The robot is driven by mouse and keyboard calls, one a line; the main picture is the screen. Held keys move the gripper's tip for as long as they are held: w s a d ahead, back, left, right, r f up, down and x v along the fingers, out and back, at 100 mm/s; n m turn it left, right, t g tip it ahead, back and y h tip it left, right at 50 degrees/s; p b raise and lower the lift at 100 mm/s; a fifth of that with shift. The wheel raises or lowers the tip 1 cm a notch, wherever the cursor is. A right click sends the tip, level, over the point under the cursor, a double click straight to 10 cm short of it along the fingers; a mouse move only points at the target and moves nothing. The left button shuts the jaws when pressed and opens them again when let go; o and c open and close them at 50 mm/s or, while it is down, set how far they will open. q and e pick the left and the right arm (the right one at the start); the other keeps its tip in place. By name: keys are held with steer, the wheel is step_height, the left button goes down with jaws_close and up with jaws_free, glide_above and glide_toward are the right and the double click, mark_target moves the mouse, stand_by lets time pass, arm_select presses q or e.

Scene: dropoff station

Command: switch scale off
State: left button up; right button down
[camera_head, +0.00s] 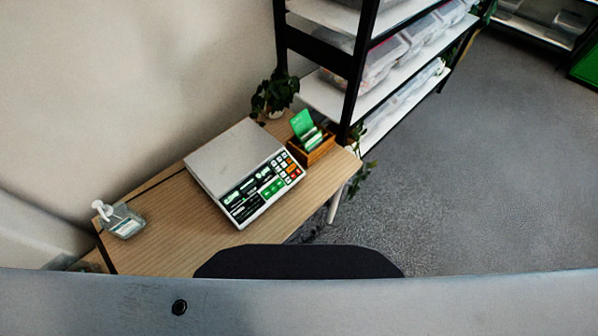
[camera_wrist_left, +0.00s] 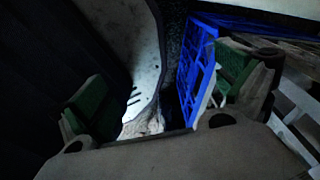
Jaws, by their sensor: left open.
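The scale (camera_head: 245,172) stands on a wooden table (camera_head: 165,238) in the head view. It has a flat light-grey weighing plate and a front panel (camera_head: 262,188) with dark displays, green labels and orange and white keys. Whether the displays are lit is too small to tell. My left gripper (camera_wrist_left: 165,110) shows only in the left wrist view, its two green-padded fingers wide apart with nothing held between them. The scale is not in the left wrist view. Neither gripper shows in the head view, and my right gripper is not seen.
A sanitizer bottle (camera_head: 122,221) stands left of the scale. A wooden box with green cards (camera_head: 311,142) and a potted plant (camera_head: 274,94) stand behind and right. A shelf rack (camera_head: 345,105) rises beyond the table. A blue crate (camera_wrist_left: 196,65) shows in the wrist view. Grey floor lies open right.

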arm_select(q)
jaws_close()
stand_by(0.5)
steer(key=shift+s, duration=0.1)
stand_by(1.1)
